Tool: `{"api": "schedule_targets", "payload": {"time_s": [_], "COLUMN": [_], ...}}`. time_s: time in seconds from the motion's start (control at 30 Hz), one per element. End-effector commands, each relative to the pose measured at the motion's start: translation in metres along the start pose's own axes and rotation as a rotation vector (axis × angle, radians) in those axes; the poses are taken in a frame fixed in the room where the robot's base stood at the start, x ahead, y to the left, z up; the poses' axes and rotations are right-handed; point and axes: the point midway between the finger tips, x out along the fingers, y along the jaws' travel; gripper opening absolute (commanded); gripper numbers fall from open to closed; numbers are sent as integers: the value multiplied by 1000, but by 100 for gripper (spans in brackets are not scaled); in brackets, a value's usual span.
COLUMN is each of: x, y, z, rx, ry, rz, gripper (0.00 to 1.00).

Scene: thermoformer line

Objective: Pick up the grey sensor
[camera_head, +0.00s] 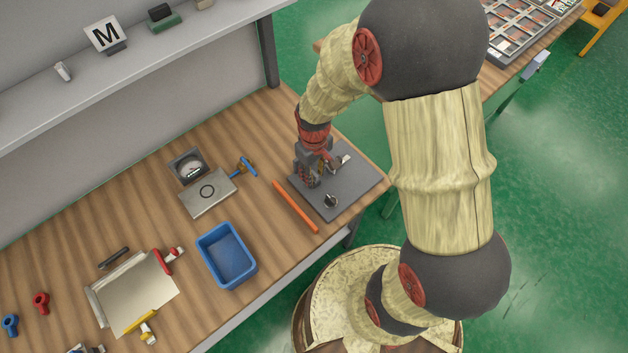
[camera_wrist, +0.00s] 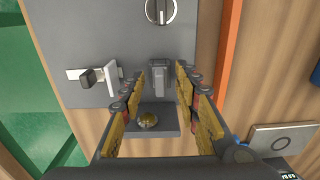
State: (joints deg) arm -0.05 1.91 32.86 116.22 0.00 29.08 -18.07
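A small grey upright block, which looks like the grey sensor (camera_wrist: 160,77), stands over the dark grey plate (camera_wrist: 60,30) in the wrist view. A grey ledge with a gold dome (camera_wrist: 147,120) is just below it; I cannot tell whether they are one piece. My gripper (camera_wrist: 159,82) is open, with its yellow-padded fingers on either side of the block and gaps showing on both sides. In the head view my gripper (camera_head: 311,183) is low over the plate (camera_head: 355,190) and hides the sensor.
A black-and-silver knob (camera_wrist: 160,9) and a latch (camera_wrist: 95,77) sit on the plate. An orange bar (camera_head: 295,207) lies beside it. A blue bin (camera_head: 227,255), a gauge box (camera_head: 188,167) and a grey block with a ring (camera_head: 207,192) stand further left on the wooden bench.

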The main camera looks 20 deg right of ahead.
Motion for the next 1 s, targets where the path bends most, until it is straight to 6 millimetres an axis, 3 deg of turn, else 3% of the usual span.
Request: {"api": "schedule_targets", "payload": {"time_s": [0.17,0.73,1.0], "x": [-1,-1,-1], "y": [0,0,0], "z": [-1,0,0], "rx": [0,0,0], "ry": [2,1,1], "rz": [1,0,0], "gripper": [32,0,0]}}
